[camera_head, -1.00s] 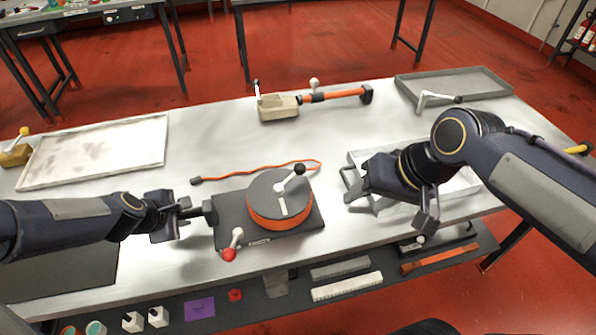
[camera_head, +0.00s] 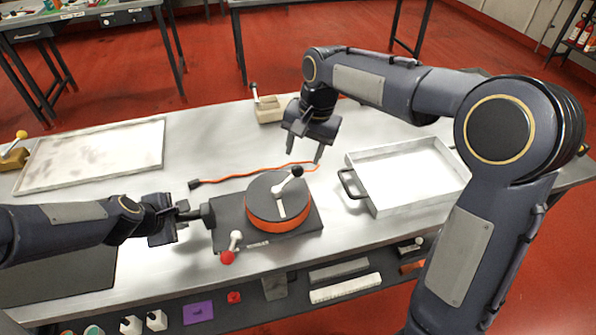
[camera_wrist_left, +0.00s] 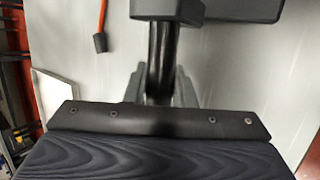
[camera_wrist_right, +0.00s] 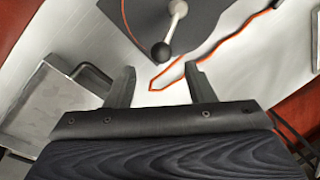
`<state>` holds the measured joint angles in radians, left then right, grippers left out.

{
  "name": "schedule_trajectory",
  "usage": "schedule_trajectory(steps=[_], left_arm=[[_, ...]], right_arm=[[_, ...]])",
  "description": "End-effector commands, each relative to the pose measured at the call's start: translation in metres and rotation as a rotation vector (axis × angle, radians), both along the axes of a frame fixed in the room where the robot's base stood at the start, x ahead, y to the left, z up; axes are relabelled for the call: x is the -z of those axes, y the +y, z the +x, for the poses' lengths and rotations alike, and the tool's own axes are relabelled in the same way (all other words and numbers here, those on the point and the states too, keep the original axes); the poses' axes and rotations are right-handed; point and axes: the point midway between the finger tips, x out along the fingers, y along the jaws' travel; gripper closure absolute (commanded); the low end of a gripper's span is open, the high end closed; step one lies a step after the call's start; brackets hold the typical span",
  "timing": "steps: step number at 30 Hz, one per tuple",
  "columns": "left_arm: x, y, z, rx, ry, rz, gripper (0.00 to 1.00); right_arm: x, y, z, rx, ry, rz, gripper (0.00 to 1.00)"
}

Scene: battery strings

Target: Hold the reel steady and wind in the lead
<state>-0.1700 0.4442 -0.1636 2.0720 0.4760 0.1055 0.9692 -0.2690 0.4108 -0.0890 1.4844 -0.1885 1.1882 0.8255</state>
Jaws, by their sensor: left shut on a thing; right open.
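The reel (camera_head: 268,210) is a grey-topped drum with an orange side on a dark base plate (camera_head: 229,222). Its crank ends in a black knob (camera_head: 297,171), which also shows in the right wrist view (camera_wrist_right: 161,51). A lever with a red knob (camera_head: 227,257) sits at the base's front. The orange lead (camera_head: 240,175) lies on the table behind the reel, its dark plug (camera_head: 195,184) at the left. My left gripper (camera_head: 185,220) is shut on the dark handle (camera_head: 207,214) at the base's left side. My right gripper (camera_head: 306,150) is open and empty, above and behind the crank knob.
A white tray with a dark handle (camera_head: 353,184) stands right of the reel. A pale block with a lever (camera_head: 268,110) is at the back. A flat worn tray (camera_head: 95,153) lies at the left.

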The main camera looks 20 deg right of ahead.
Motion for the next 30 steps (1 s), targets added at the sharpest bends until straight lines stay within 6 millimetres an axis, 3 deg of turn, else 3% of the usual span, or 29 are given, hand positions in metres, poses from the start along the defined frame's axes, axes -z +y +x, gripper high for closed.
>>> schedule_trajectory(steps=[1,6,12,25,30], left_arm=[[0.007,-0.002,-0.006,0.009,0.021,0.001,1.00],[0.007,-0.002,-0.006,0.010,0.021,0.000,1.00],[0.007,-0.002,-0.006,0.010,0.021,0.000,1.00],[0.007,-0.002,-0.006,0.010,0.021,0.000,1.00],[0.007,-0.002,-0.006,0.010,0.021,0.000,1.00]], right_arm=[[0.014,0.002,0.000,-0.001,0.005,-0.001,0.51],[0.046,0.007,0.004,-0.001,0.004,-0.001,0.51],[0.072,0.011,0.007,-0.001,0.002,0.000,0.51],[0.080,0.012,0.008,-0.001,-0.001,0.001,0.52],[0.080,0.012,0.008,-0.001,-0.001,0.001,0.75]])
